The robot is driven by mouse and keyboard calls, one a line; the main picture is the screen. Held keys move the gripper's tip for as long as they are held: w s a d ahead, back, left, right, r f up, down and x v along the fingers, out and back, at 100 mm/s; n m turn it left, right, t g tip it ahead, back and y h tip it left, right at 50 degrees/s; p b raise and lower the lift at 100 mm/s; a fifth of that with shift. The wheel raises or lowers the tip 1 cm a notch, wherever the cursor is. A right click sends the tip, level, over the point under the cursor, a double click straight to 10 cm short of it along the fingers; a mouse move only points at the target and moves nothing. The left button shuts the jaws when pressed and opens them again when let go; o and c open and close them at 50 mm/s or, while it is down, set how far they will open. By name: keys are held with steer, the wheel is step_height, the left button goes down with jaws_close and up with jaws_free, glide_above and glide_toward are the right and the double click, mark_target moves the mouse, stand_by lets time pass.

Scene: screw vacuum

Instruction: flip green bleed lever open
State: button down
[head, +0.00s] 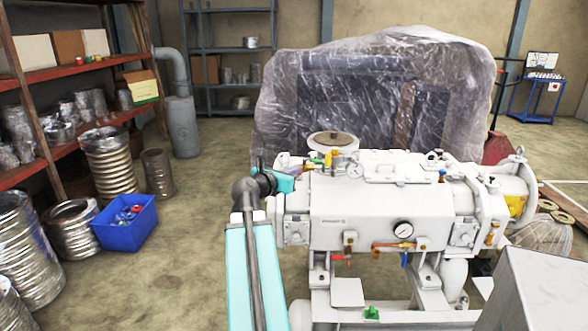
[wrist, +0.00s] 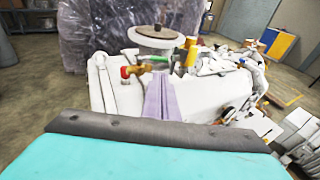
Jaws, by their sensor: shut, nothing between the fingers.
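The white vacuum pump (head: 375,210) stands in front of me in the head view. A small green part (head: 328,160), likely the green bleed lever, sits on its top by a yellow piece and the round flange (head: 333,139). In the wrist view a green part (wrist: 155,58) lies beyond the fingertips, between a red-knobbed valve and a yellow cylinder (wrist: 190,53); its exact position is too small to tell. My gripper (wrist: 163,82) is shut and empty, its purple fingers over the pump's top, pointing toward these fittings. Contact cannot be told.
Another green part (head: 372,312) sits low at the pump's frame. A gauge (head: 403,229) and red-handled valve (head: 341,260) are on the front. A plastic-wrapped machine (head: 370,90) stands behind.

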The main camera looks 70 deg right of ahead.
steer(key=shift+s+d+p, duration=0.1)
steer(key=shift+d+p, duration=0.6)
steer(key=shift+p, duration=1.75)
steer(key=p, duration=0.1)
glide_toward(320, 161)
steer(key=shift+w+f+x, duration=0.1)
steer(key=shift+w+x, duration=0.1)
steer(key=shift+x, duration=0.85)
steer(key=shift+w+f+x, duration=0.1)
steer(key=shift+w+x, duration=0.1)
steer(key=shift+x, duration=0.9)
steer(key=shift+w+f+x, duration=0.1)
steer(key=shift+w+x, duration=0.1)
steer(key=shift+x, duration=0.85)
steer(key=shift+r, duration=0.15)
steer(key=shift+s+d+p, duration=0.75)
steer(key=shift+d+p, duration=0.3)
steer(key=shift+p, duration=0.4)
